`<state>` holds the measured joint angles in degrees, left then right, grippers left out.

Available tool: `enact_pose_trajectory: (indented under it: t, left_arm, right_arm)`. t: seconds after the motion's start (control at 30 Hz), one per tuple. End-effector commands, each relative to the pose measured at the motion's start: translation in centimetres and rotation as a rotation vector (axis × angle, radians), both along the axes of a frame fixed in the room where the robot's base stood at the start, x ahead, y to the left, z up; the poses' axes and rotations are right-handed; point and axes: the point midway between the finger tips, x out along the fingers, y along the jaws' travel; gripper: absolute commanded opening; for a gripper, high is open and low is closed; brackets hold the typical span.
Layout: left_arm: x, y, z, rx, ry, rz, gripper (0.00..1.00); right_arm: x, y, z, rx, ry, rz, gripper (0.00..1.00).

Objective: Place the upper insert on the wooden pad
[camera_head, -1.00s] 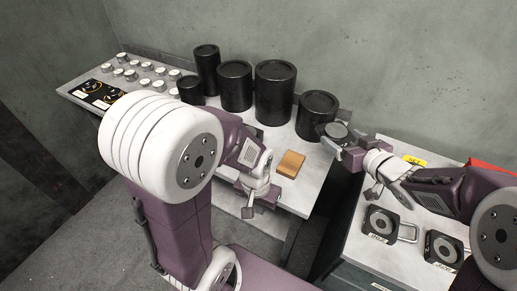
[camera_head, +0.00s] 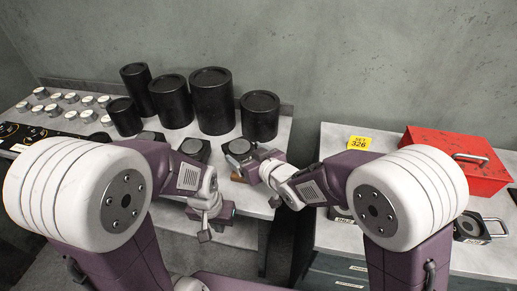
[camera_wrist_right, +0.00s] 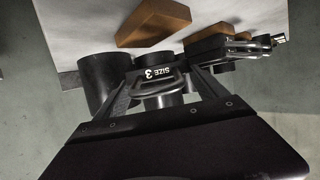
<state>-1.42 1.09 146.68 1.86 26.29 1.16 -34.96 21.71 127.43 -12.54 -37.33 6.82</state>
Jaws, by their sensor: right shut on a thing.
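The upper insert (camera_head: 239,149), a dark block with a grey round face, is held in my right gripper (camera_head: 256,160). In the right wrist view the held insert (camera_wrist_right: 158,76) shows a "SIZE 3" label between the fingers. The wooden pad (camera_wrist_right: 153,22) is a bare orange-brown block on the bench, apart from the held insert. In the head view only a sliver of the pad (camera_head: 236,178) shows below the insert. My left gripper (camera_head: 214,218) is low at the bench's front edge; its jaw opening is unclear.
Several black cylinders (camera_head: 211,100) stand behind the bench's work area. Another dark insert (camera_head: 195,147) lies left of the held one. A second wooden block (camera_wrist_right: 212,42) shows in the wrist view. A red toolbox (camera_head: 455,160) and yellow sign (camera_head: 359,143) are on the right cabinet.

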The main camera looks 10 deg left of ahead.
Motion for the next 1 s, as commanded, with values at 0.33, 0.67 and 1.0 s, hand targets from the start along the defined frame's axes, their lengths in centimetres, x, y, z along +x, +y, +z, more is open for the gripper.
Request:
enact_pose_trajectory:
  t: [0.33, 0.67, 1.0]
  left_arm:
    - [0.0, 0.0, -0.8, 0.000, 0.000, 0.000, 0.00]
    - [0.0, 0.0, -0.8, 0.000, 0.000, 0.000, 0.00]
    - [0.0, 0.0, -1.2, 0.000, 0.000, 0.000, 0.00]
  right_arm:
    - [0.1, 0.2, -2.9, 0.008, -0.008, -0.001, 0.09]
    - [0.2, 0.2, -3.5, 0.010, -0.011, -0.001, 0.09]
    - [0.0, 0.1, -4.3, 0.002, -0.001, -0.001, 1.00]
